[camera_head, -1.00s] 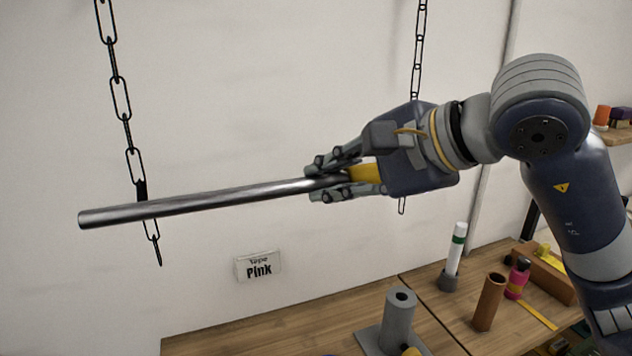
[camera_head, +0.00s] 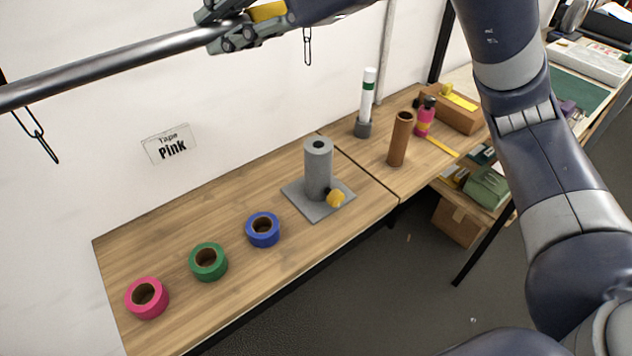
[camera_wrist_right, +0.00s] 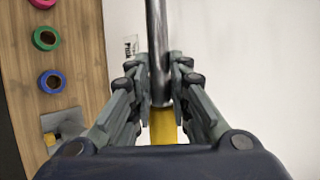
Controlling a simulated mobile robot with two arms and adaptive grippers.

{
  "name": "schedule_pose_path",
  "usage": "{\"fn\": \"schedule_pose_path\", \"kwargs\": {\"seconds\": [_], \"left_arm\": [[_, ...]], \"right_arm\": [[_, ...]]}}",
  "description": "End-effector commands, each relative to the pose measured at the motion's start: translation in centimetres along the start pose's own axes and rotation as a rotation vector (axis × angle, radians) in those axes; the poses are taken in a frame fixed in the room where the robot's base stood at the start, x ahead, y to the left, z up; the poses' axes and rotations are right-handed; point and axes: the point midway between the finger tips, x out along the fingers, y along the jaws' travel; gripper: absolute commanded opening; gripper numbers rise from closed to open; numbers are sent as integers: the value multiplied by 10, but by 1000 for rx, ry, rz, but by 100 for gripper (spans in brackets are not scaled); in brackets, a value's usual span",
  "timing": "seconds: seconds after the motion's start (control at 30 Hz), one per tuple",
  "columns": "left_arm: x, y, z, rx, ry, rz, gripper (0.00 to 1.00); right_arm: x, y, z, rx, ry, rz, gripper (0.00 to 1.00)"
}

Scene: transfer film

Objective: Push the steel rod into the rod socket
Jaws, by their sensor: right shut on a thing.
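The steel rod (camera_head: 120,58) is long and shiny, with a yellow end (camera_head: 268,12). My right gripper (camera_head: 228,30) is shut on it near the yellow end, high above the bench. The rod is roughly level with a slight tilt, and its far end runs out of the head view at left. In the right wrist view the rod (camera_wrist_right: 157,45) stands between both fingers. The rod socket (camera_head: 318,170) is a grey upright cylinder with a hole in its top, on a square grey plate with a yellow knob (camera_head: 335,198). The rod is well apart from it. My left gripper is out of view.
Pink (camera_head: 147,298), green (camera_head: 208,262) and blue (camera_head: 263,230) tape rolls lie on the wooden bench (camera_head: 190,226). A brown tube (camera_head: 400,140), a white tube (camera_head: 367,95) and a pink bottle (camera_head: 426,118) stand right of the socket. Chains hang by the wall.

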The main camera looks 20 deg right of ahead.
Motion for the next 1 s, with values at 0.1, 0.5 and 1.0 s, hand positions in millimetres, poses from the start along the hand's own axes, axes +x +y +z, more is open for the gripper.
{"fn": "schedule_pose_path", "kwargs": {"seconds": [0.1,0.5,1.0], "left_arm": [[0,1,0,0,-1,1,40],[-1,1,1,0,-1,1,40],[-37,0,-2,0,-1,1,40]], "right_arm": [[0,-1,0,0,-1,-3,0],[-1,-2,0,-3,0,-3,0],[-9,-41,-45,-446,116,141,0]]}}
